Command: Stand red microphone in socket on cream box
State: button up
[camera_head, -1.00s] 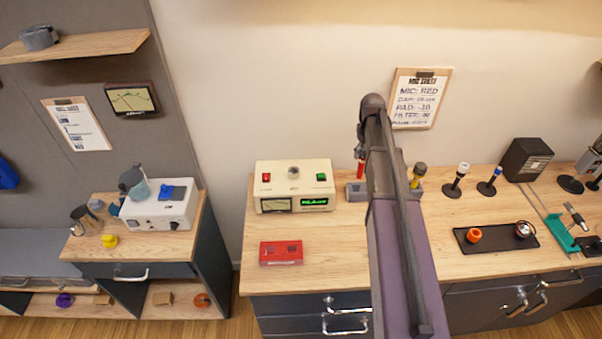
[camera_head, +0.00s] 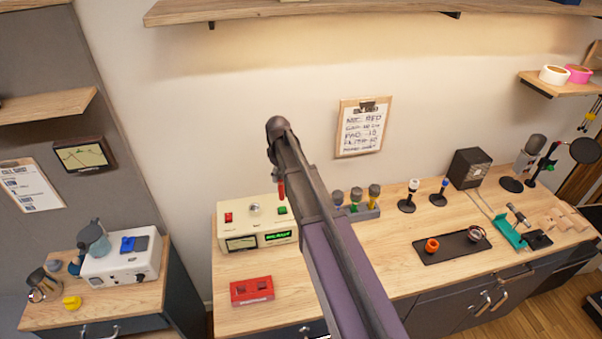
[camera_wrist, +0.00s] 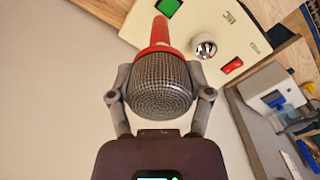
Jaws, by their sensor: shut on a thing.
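The red microphone (camera_wrist: 160,80) has a grey mesh head and a red collar and handle. My gripper (camera_wrist: 162,92) is shut on it near the head in the wrist view. In the head view its red handle (camera_head: 281,189) hangs below my gripper (camera_head: 278,168), pointing down. The cream box (camera_head: 230,228) stands on the bench below and left of it, and also shows in the wrist view (camera_wrist: 180,30). A round silver piece, seemingly the socket (camera_wrist: 204,46), is on its top, between a red and a green button; it shows in the head view too (camera_head: 254,208). The microphone is apart from it.
A grey rack (camera_head: 362,212) with several microphones stands right of the cream box, partly behind my arm. A red box (camera_head: 251,290) lies in front. A clipboard (camera_head: 361,127) hangs on the wall. Two small microphones (camera_head: 408,196) (camera_head: 440,193) stand farther right.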

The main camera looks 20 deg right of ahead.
jog(key=a+r+n+p, duration=0.2)
jog(key=a+r+p, duration=0.1)
jog(key=a, duration=0.7)
jog(key=shift+w+a+r+n, duration=0.2)
jog(key=shift+r+n, duration=0.1)
jog(key=shift+r, duration=0.1)
jog(key=shift+f, duration=0.15)
notch_tip(320, 180, down, 8)
jog(key=b, duration=0.8)
dwell(0.4)
jog(key=o, duration=1.3)
jog(key=shift+o, duration=0.2)
jog(key=shift+r, duration=0.25)
